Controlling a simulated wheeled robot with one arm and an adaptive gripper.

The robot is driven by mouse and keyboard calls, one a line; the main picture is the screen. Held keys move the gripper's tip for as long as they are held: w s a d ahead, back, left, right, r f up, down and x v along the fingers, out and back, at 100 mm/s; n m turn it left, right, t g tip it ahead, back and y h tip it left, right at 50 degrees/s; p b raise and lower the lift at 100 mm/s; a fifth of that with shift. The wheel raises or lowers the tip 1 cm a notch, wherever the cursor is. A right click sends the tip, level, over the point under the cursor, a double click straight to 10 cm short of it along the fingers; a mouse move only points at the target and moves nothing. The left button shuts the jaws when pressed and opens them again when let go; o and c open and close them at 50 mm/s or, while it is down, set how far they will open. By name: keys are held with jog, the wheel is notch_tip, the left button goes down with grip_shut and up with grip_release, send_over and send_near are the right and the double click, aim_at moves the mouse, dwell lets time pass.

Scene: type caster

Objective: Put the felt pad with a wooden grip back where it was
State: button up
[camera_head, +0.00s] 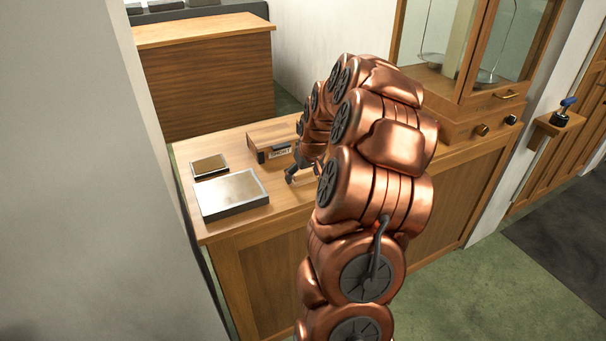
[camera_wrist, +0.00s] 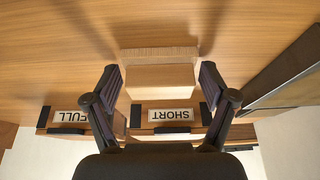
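The felt pad with a wooden grip (camera_wrist: 160,78) shows in the wrist view as a pale wooden block with a greyish, fringed-looking strip along its upper picture edge. In the head view my gripper (camera_head: 303,172) is low over the table, mostly behind my copper arm.
A wooden box labelled SHORT (camera_wrist: 172,116) stands behind the pad, beside one labelled FULL (camera_wrist: 95,117). On the wooden table (camera_head: 230,228) lie a metal-topped plate (camera_head: 232,192) and a smaller brown-topped tray (camera_head: 209,165). A glass-fronted balance cabinet (camera_head: 480,50) stands at the right.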

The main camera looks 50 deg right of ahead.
jog(key=shift+o, duration=0.7)
jog(key=shift+r, duration=0.25)
jog(key=b+v, duration=0.2)
jog(key=v, duration=1)
